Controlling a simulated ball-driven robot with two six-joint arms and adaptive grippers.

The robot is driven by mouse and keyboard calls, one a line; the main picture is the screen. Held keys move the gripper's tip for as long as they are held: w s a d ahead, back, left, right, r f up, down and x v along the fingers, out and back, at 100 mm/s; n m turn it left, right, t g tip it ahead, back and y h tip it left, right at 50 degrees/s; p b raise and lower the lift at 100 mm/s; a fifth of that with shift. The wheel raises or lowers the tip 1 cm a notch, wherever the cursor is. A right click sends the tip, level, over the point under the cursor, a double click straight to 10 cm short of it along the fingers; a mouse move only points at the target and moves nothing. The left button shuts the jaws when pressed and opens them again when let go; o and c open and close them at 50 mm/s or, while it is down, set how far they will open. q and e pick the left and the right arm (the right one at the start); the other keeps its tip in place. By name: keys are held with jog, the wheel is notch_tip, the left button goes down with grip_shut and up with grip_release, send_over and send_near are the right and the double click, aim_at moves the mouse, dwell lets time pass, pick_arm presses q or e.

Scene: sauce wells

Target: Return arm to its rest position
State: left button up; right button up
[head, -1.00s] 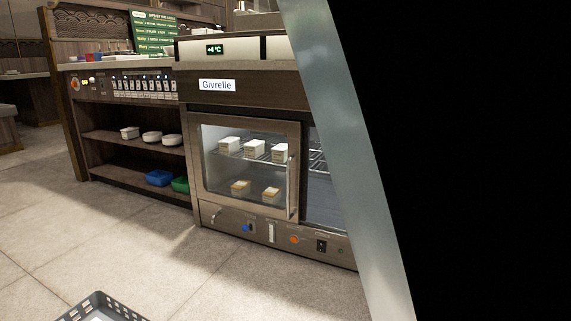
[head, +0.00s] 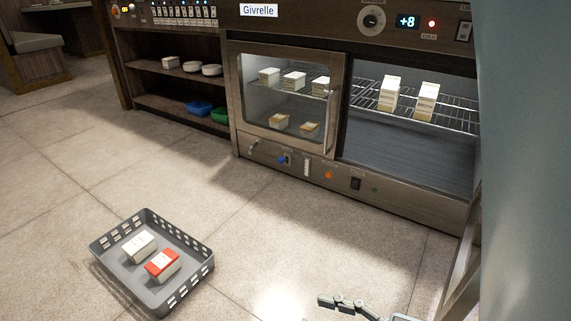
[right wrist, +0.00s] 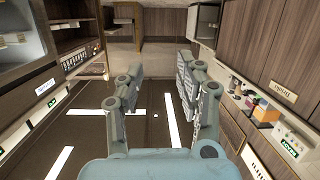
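My right gripper (right wrist: 160,70) is open in the right wrist view, with its two fingers apart and nothing between them. In the head view, a grey-green jointed gripper finger (head: 345,303) shows at the bottom edge, with part of another piece beside it. The rest of that gripper is cut off by the frame. A large blue-grey part of my arm fills the right edge of the head view. My left gripper is not seen coming in from the left.
A grey basket (head: 110,228) at lower left holds a white carton (head: 139,246) and a red-and-white carton (head: 162,265). A cooler (head: 400,208) stands behind, its left glass door (head: 288,100) shut, its right bay showing two cartons (head: 408,97). Floor between is clear.

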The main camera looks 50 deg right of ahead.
jog(key=w+r+m+g+h, duration=0.1)
jog(key=w+r+g+h, duration=0.1)
jog(key=w, duration=0.3)
pick_arm(q)
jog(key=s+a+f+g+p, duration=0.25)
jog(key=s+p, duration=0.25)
jog(key=p, duration=0.4)
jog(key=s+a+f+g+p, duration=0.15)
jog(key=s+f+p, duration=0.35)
jog(key=p, duration=0.5)
pick_arm(e)
jog(key=s+d+f+g, duration=0.4)
jog(key=s+f+g, duration=0.45)
jog(key=s, duration=0.35)
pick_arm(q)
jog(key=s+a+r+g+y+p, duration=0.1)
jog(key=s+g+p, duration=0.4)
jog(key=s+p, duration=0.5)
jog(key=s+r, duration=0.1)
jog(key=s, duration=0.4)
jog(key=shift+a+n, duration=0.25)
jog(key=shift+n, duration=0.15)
pick_arm(e)
jog(key=s+d+m+g+h, duration=0.1)
jog(key=s+g, duration=0.3)
jog(key=s, duration=1.1)
jog(key=shift+d+r, duration=0.2)
jog(key=shift+d, duration=0.25)
